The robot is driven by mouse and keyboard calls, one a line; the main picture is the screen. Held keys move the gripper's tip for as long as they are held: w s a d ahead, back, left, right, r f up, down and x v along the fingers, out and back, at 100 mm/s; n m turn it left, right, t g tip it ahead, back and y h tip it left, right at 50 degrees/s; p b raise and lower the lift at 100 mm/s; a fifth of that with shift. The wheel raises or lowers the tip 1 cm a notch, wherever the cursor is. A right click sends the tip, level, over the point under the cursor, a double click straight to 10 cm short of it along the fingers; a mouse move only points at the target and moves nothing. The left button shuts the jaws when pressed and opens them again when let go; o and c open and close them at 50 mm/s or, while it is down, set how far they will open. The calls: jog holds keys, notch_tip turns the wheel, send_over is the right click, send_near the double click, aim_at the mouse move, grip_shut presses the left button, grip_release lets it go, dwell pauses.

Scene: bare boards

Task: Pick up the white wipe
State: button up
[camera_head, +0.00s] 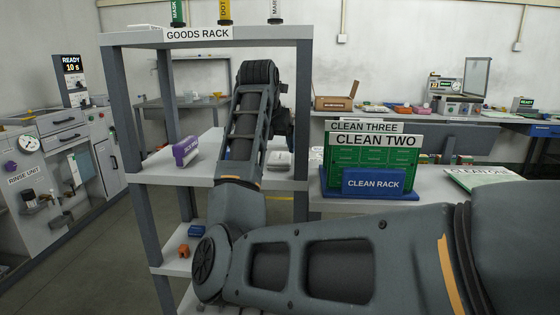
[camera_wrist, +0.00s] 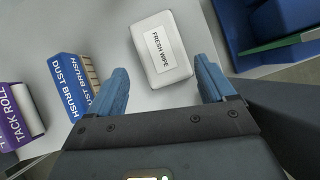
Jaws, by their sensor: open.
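The white wipe (camera_wrist: 160,49) is a white block with a "FRESH WIPE" label, lying on a grey shelf board (camera_wrist: 100,12) in the wrist view. In the head view the white wipe (camera_head: 279,160) shows on the middle shelf of the goods rack, partly behind my arm. My gripper (camera_wrist: 158,78) is open, with its two blue fingers apart. In the wrist view the wipe lies ahead of and partly between the fingertips, nearer the right finger. I cannot tell whether either finger touches it.
In the wrist view a blue dust brush box (camera_wrist: 70,88) stands close by the left finger, with a purple tack roll (camera_wrist: 17,115) farther left. A blue object (camera_wrist: 275,22) is at upper right. The clean rack (camera_head: 372,182) stands right of the goods rack (camera_head: 206,37).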

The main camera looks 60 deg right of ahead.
aim_at(280, 156)
jog(key=x, duration=0.5)
jog(key=shift+d, duration=0.4)
jog(key=c, duration=0.7)
jog(key=shift+r, duration=0.1)
jog(key=shift+r, duration=0.5)
notch_tip(280, 156, up, 2)
jog(key=shift+w+r, duration=0.1)
jog(key=s+a+b, duration=0.1)
jog(key=a, duration=0.8)
jog(key=s+a, duration=0.2)
jog(key=a, duration=0.6)
jog(key=shift+s+a+b, duration=0.35)
